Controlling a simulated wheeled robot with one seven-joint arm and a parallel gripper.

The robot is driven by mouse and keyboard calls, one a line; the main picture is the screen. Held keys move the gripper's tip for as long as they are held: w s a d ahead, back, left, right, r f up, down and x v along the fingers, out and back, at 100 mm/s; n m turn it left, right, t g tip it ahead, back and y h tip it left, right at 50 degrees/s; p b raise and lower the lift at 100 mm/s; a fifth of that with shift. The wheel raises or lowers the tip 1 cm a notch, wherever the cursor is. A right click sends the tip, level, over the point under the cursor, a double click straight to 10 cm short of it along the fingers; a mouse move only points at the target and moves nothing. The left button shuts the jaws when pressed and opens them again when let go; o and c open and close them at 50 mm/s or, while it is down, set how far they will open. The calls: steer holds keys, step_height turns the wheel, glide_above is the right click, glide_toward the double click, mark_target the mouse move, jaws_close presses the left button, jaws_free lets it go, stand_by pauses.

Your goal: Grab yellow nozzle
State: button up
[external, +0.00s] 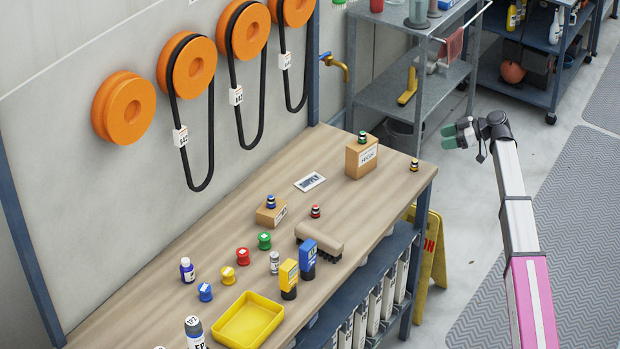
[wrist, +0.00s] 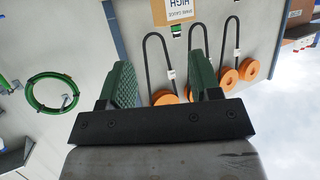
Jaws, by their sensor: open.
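A small dark nozzle with a yellow-orange band (external: 414,165) stands upright on the bench top near its far right corner, in the external view. My gripper (external: 449,137) is open and empty, up and to the right of that nozzle and apart from it. In the wrist view my gripper's two green fingers (wrist: 160,82) are spread with nothing between them. I cannot make out the yellow-banded nozzle in the wrist view.
Similar nozzles show green (external: 362,137) on a tall cardboard box (external: 352,160), blue (external: 270,201) on a low box, and red (external: 315,211) on the bench (external: 240,225). A yellow spool (external: 229,275) and yellow tray (external: 225,335) are nearer. A metal shelf (external: 372,98) stands behind.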

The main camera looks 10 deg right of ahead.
glide_toward(415, 160)
steer(key=x, duration=1)
steer(key=shift+f, duration=0.2)
steer(key=c, duration=1)
